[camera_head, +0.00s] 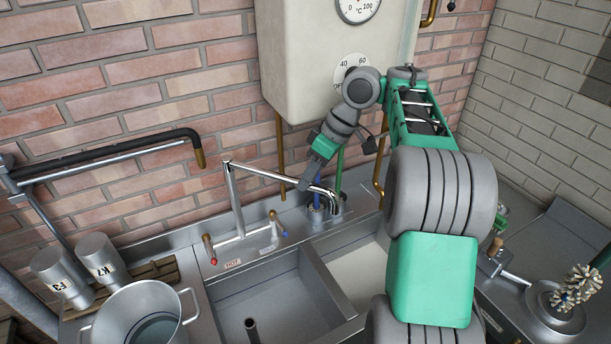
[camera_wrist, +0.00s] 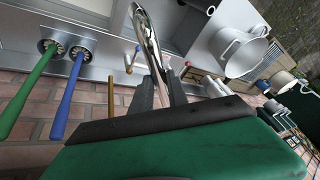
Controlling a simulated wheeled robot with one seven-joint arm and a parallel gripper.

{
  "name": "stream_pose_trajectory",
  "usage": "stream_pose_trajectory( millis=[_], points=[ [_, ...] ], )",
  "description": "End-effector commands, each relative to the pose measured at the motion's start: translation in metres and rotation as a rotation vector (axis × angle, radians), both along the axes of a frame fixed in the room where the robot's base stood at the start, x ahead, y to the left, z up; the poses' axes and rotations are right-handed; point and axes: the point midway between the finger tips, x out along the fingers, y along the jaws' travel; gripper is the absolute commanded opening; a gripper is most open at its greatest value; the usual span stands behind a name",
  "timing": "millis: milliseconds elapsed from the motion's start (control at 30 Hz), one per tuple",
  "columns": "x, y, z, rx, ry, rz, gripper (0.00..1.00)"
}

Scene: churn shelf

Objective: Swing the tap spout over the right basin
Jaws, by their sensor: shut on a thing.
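The chrome tap (camera_head: 234,200) stands on the back ledge of the sink, with its spout (camera_head: 262,174) reaching right from the top of the column. The spout's bent end shows right of the line of the divider (camera_head: 333,275); whether it hangs over the basin or the ledge I cannot tell. The left basin (camera_head: 265,300) is open to view, and the right basin (camera_head: 352,270) is partly hidden by my arm. My gripper (camera_head: 308,182) is shut on the spout near its outer end. In the wrist view the chrome spout (camera_wrist: 146,32) runs between the fingers (camera_wrist: 160,88).
Green-handled (camera_wrist: 28,95) and blue-handled (camera_wrist: 67,100) brushes stand in holders close to the spout. A white boiler (camera_head: 310,60) hangs above on the brick wall. A steel pot (camera_head: 145,310) and two canisters (camera_head: 100,258) stand at left. A brush head (camera_head: 578,285) stands at right.

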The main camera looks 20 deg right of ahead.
Motion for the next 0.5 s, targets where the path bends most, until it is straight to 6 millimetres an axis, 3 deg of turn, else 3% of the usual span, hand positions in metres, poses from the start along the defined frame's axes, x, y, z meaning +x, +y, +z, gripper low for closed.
stream_pose_trajectory(
  millis=[67, 100, 333, 500],
  points=[
    [0.0007, 0.0005, 0.0003, 0.003, -0.003, -0.001, 0.00],
    [0.0009, 0.0005, 0.0003, 0.003, -0.003, -0.001, 0.22],
    [0.0013, -0.0002, 0.0001, 0.001, -0.001, -0.003, 0.41],
    [0.0011, -0.0007, 0.0002, 0.001, -0.001, -0.005, 0.41]
  ],
)
